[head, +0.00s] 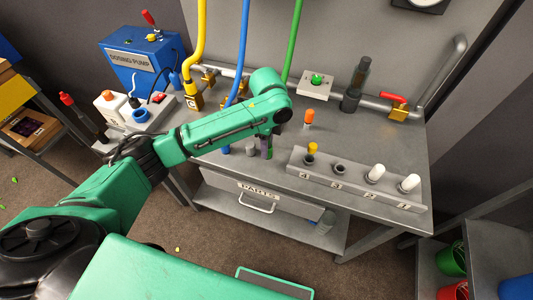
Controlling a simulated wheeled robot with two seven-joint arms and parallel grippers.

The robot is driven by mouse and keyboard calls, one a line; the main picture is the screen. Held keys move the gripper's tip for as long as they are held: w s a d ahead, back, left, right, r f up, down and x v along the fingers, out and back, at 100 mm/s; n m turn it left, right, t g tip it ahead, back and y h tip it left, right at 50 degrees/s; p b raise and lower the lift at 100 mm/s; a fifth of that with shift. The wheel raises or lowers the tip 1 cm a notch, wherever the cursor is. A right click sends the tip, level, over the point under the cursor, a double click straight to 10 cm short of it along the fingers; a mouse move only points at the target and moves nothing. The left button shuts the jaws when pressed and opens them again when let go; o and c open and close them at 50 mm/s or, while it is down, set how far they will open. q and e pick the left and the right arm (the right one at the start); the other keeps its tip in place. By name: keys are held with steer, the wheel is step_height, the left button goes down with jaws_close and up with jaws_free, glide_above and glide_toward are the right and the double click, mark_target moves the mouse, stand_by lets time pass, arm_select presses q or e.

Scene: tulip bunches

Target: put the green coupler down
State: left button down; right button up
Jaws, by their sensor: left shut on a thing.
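My left arm reaches in from the left over the workbench, and its wrist bends down at the middle of the bench. My left gripper (269,137) points down there, mostly hidden behind its own wrist. Whether the coupler touches the bench top cannot be told. My right gripper is not in view.
A labelled rack (355,187) at the bench's front right holds a yellow-topped piece and two white ones; one socket looks empty. An orange-topped piece (308,118) stands behind it. Yellow, blue and green hoses hang at the back. A blue dosing pump (140,62) stands left.

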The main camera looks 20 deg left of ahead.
arm_select(q)
steer(key=shift+s+f, duration=0.2)
steer(key=shift+f, duration=0.5)
steer(key=f, duration=0.3)
steer(key=shift+w+f, duration=0.15)
steer(key=shift+w, duration=0.1)
steer(key=shift+w+f, duration=0.15)
steer(key=shift+f, duration=0.05)
steer(key=c, duration=0.7)
jaws_free()
steer(key=shift+o, duration=1.1)
steer(key=shift+f, duration=0.1)
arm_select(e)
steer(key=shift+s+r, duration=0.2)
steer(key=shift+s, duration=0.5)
